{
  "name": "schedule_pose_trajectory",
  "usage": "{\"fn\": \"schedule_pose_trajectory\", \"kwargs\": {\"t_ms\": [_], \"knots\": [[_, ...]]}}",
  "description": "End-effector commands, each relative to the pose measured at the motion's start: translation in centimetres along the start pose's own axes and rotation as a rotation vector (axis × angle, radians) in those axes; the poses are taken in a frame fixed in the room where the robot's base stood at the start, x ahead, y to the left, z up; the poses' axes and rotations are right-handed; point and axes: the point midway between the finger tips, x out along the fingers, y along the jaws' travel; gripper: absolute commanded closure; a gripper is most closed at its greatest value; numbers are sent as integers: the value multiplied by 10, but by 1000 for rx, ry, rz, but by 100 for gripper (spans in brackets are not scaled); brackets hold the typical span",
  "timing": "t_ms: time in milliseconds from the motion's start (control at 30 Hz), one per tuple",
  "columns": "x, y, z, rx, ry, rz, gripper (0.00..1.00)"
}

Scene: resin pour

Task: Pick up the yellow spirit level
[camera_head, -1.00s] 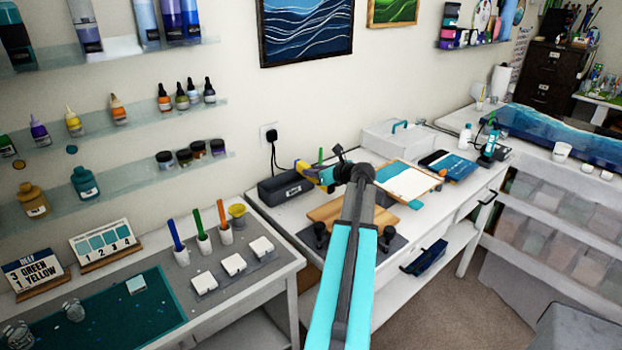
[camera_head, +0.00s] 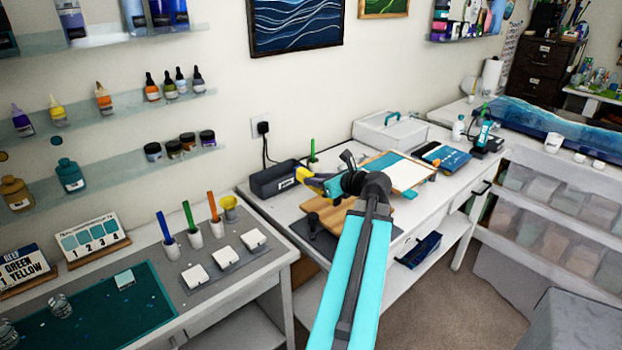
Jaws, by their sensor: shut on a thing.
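The yellow spirit level (camera_head: 304,173) shows as a short yellow piece at the end of my arm, above the back worktop beside the dark grey box. My gripper (camera_head: 322,183) is shut on it. The rest of the level is hidden by the gripper and my wrist. The level appears raised above the worktop, but the exact gap cannot be told from here.
A dark grey box (camera_head: 277,181) stands at the left against the wall, with a cable to the socket. A wooden board (camera_head: 325,216) lies below my wrist.

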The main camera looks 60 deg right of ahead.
Motion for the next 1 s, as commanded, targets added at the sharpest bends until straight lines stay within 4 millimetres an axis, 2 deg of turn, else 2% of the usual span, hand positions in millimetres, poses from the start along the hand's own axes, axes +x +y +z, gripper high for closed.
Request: {"fn": "schedule_pose_trajectory", "kwargs": {"t_ms": [100, 300, 1000], "knots": [[-9, 6, -3, 0, -1, 0, 100], [-16, 8, -5, 1, -1, 0, 100], [-15, 10, -4, -1, 0, 4, 100]]}}
